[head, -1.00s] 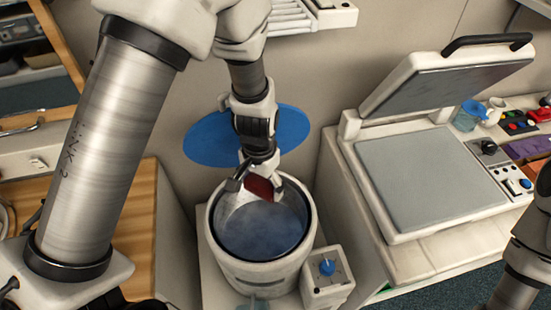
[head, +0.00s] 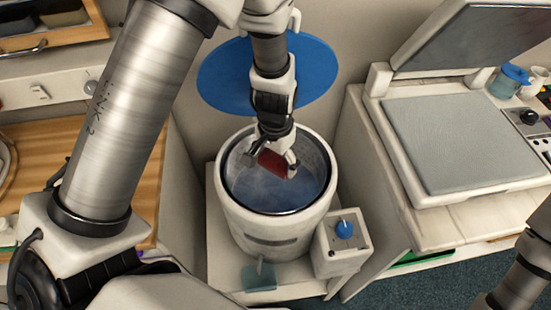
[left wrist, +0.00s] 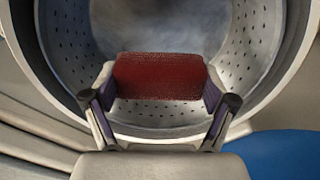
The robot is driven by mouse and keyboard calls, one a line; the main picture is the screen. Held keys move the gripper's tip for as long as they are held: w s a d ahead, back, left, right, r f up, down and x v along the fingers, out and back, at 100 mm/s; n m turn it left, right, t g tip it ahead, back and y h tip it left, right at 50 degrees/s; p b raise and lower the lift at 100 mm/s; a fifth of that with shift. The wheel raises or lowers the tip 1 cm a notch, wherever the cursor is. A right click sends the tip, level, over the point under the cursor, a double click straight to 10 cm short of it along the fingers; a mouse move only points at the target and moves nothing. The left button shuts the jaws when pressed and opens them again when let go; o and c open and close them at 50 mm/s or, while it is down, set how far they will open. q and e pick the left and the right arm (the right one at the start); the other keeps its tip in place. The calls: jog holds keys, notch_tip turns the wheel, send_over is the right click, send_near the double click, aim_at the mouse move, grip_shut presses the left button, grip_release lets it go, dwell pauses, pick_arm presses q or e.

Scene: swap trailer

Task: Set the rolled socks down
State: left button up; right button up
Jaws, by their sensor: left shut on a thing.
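The rolled socks are a dark red roll (head: 277,162), held between the fingers of my left gripper (head: 272,162). The gripper points down into the open round drum (head: 326,190) of a white tub-shaped machine, with the socks at or just inside its mouth. In the left wrist view the red roll (left wrist: 159,76) sits between both fingers, in front of the drum's perforated metal wall (left wrist: 118,30). The drum's inside looks bluish and hazy, and its bottom is unclear. My right gripper is out of view; only part of that arm shows at the right edge.
A blue round lid (head: 225,82) stands open behind the tub. A small control box with a blue knob (head: 344,229) sits at its front right. A flat press with a raised lid (head: 460,145) stands to the right. A wooden counter (head: 40,150) lies left.

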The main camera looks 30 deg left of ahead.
aim_at(276, 158)
pick_arm(q)
jog(key=shift+w+f, duration=0.1)
jog(key=shift+f, duration=0.2)
jog(key=shift+r, duration=0.1)
jog(key=o, duration=0.9)
notch_tip(276, 158, up, 7)
jog(key=p, duration=0.7)
jog(key=shift+r, duration=0.2)
jog(key=shift+f, duration=0.15)
